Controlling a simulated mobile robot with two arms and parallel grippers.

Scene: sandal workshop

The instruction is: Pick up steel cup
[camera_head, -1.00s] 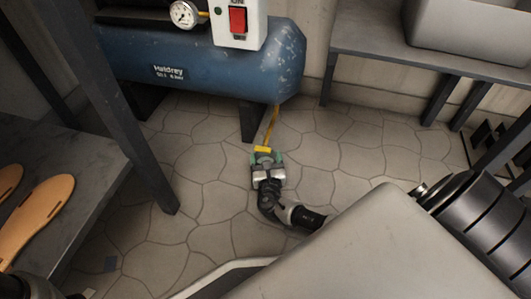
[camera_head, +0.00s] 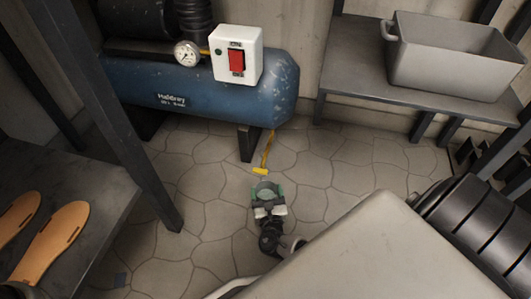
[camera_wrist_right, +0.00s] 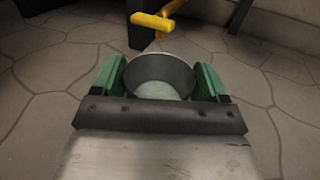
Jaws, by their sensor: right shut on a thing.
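The steel cup (camera_head: 266,188) is a small grey round cup between the green fingertips of my right gripper (camera_head: 267,194), just right of the middle of the head view. In the right wrist view the cup (camera_wrist_right: 160,76) shows its open rim and hollow inside. The green pads of the right gripper (camera_wrist_right: 160,84) press on its left and right sides, and the gripper is shut on it. The cup looks empty. Its lower front is hidden behind the gripper's dark crossbar. My left gripper is not in view.
A blue compressor (camera_head: 200,98) stands behind, with a yellow handle (camera_head: 261,171) low in front of it. A bench with sandal soles (camera_head: 50,242) is at left. A grey tub (camera_head: 450,62) sits on a low shelf at right. Stone floor around the gripper is open.

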